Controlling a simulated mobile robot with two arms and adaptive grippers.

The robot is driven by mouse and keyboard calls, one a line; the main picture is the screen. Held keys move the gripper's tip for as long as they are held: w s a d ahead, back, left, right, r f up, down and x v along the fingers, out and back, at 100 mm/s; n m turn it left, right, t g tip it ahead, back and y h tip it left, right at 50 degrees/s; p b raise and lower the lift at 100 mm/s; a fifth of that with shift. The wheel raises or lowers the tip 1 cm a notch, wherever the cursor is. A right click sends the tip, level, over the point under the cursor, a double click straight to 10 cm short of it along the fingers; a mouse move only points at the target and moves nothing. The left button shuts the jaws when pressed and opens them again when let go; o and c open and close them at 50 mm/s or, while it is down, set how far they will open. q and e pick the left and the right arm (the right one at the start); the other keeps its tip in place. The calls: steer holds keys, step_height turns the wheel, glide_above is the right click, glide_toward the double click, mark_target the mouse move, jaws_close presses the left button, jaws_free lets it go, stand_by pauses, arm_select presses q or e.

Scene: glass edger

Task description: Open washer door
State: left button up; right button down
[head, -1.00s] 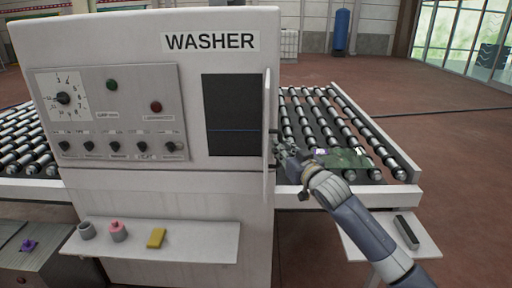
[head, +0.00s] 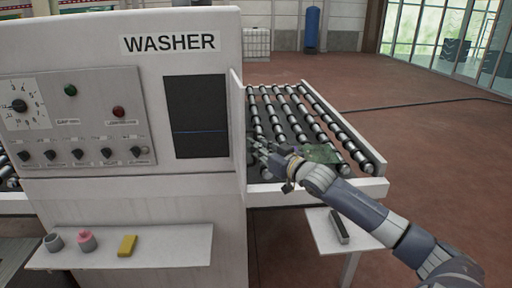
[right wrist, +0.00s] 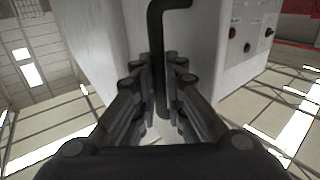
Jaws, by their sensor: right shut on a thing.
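The washer (head: 195,215) is a large white machine on the left of the head view. Its door (head: 238,125) shows as a thin pale panel, nearly edge-on, at the machine's right edge beside the dark window. The door handle (right wrist: 156,55) is a black bent bar in the right wrist view, standing out from a pale surface. My right gripper (right wrist: 158,90) is shut on this handle, with one finger on each side of the bar. In the head view, the right gripper (head: 254,148) is beside the door, and the handle is small and hard to make out there. My left gripper is out of view.
A roller conveyor (head: 375,170) lies right of the washer, under my right arm. A shelf (head: 185,250) holds a grey cup, a pink item and a yellow block (head: 127,245). A small side table (head: 325,232) holds a dark bar. Open floor lies to the right.

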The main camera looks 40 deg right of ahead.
steer(key=shift+d+r, duration=0.1)
steer(key=shift+r, duration=0.4)
steer(key=c, duration=1.7)
jaws_free()
steer(key=shift+w, duration=0.15)
steer(key=shift+o, duration=0.2)
steer(key=shift+w+f, duration=0.3)
steer(key=shift+f, duration=0.15)
steer(key=s, duration=1.2)
steer(key=shift+s+f, duration=0.1)
